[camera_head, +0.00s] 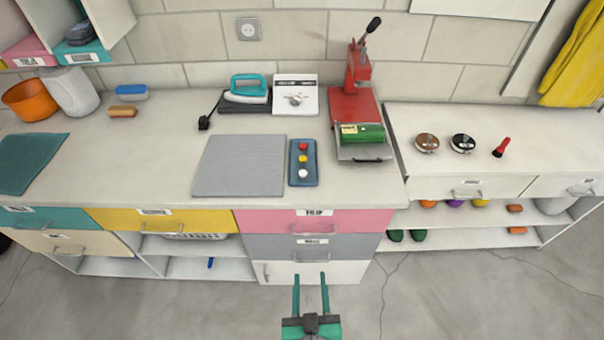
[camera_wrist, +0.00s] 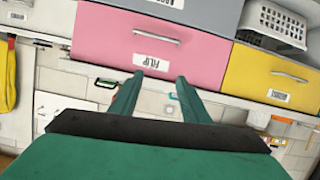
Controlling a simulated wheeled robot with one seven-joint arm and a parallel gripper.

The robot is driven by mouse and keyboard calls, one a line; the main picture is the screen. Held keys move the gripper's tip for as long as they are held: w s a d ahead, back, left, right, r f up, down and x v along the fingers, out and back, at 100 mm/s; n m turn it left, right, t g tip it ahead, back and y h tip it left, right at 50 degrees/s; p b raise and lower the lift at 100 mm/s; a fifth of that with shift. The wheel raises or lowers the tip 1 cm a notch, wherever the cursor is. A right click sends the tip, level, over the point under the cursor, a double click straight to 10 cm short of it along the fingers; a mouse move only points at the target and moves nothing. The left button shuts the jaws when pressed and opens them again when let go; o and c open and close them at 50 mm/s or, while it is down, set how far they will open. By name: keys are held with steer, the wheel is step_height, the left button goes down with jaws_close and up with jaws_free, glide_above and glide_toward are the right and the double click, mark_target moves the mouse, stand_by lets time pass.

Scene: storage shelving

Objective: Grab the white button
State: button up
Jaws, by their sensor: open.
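The white button (camera_head: 303,174) is the lowest of three round buttons on a small blue-grey panel (camera_head: 309,161). Above it on the panel are a yellow button (camera_head: 303,159) and a red button (camera_head: 303,147). The panel lies flat on the counter near its front edge. In the wrist view my gripper (camera_wrist: 158,78) shows against the pink drawer (camera_wrist: 140,38), and I cannot make out the white button there.
A grey mat (camera_head: 240,165) lies left of the panel. A red press (camera_head: 362,100) with a green block stands to its right. A teal iron (camera_head: 248,88) and a white box with a dial (camera_head: 295,98) stand behind. The counter front edge lies between my gripper and the panel.

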steer(key=w+r, duration=0.4)
steer(key=w, duration=0.7)
steer(key=m+g, duration=0.1)
steer(key=m, duration=0.1)
glide_toward(303, 173)
steer(key=shift+h, duration=0.4)
steer(key=x, duration=0.7)
steer(key=shift+w+a+f, duration=0.15)
steer(key=shift+w+a, duration=0.1)
steer(key=shift+w, duration=0.1)
jaws_close()
